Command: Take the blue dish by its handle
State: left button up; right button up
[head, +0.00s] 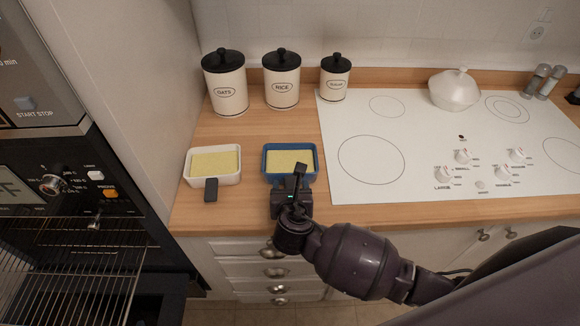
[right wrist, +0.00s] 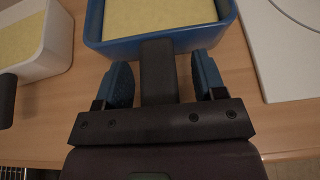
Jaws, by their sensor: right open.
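The blue dish (head: 290,148) sits on the wooden counter and holds a flat yellow filling. Its dark handle (right wrist: 158,70) points toward me. In the head view my right gripper (head: 290,190) is at the front of this dish and partly covers the handle. In the right wrist view my right gripper (right wrist: 164,85) is open, with one blue-padded finger on each side of the handle and a gap on both sides. The blue dish's front wall (right wrist: 190,38) is just beyond the fingertips. My left gripper is not in view.
A white dish (head: 188,174) with yellow filling and a dark handle stands to the left. Canisters (head: 225,90) stand behind. A white cooktop (head: 345,185) lies to the right, with a white lidded pot (head: 454,92). An open oven with a rack (head: 70,265) is at the left.

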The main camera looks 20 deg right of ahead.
jog(key=shift+c, duration=0.5)
jog(key=shift+w, duration=0.1)
grip_shut()
